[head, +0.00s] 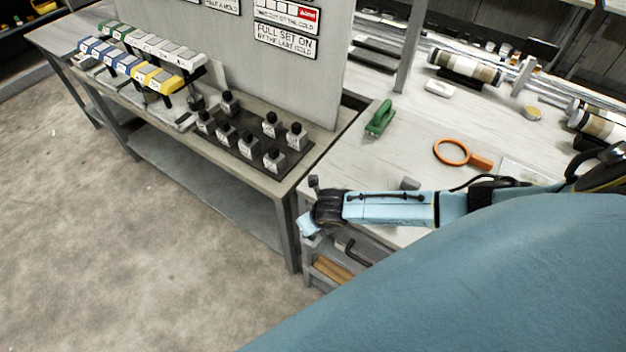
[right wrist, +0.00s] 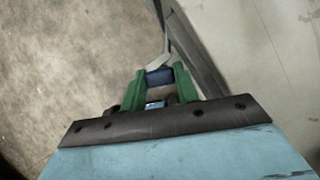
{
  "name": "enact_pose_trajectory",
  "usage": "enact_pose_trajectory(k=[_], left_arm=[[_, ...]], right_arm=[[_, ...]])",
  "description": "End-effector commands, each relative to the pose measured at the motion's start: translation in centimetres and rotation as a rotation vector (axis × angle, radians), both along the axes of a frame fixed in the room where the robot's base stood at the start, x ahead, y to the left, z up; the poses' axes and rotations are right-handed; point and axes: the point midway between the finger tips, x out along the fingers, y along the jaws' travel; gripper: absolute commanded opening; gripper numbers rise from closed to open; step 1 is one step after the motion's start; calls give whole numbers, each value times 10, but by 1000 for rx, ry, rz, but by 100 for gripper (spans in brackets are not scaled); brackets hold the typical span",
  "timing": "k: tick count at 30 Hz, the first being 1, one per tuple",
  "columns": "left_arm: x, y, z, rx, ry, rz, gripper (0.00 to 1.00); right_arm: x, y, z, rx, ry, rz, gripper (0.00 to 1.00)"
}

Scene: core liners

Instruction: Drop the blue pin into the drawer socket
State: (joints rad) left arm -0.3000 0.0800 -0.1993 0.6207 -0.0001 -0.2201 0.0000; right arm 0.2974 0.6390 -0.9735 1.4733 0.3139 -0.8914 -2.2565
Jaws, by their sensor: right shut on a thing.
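My right arm comes in from the right in the head view, and its gripper (head: 306,228) is over the front corner of the bench, above the drawer area. In the right wrist view the green fingers of my right gripper (right wrist: 159,82) are shut on a small dark blue piece, which looks like the blue pin (right wrist: 158,75). The pin is hidden in the head view. An open drawer or shelf (head: 318,277) with brown wooden contents shows below the bench corner. I cannot make out the socket. My left gripper is not in view.
The bench (head: 400,160) holds a green clamp-like tool (head: 380,118), an orange ring-shaped tool (head: 455,153) and core tubes. The floor (head: 120,250) at left is clear.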

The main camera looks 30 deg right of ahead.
Motion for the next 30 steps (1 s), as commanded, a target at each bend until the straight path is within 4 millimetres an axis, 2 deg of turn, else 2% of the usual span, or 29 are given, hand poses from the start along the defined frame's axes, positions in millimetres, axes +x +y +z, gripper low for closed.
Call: enact_pose_trajectory(k=[18, 30], left_arm=[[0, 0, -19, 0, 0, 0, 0], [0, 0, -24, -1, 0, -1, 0]], right_arm=[[1, 0, -26, 1, -1, 1, 7], [1, 0, -33, 0, -1, 0, 7]])
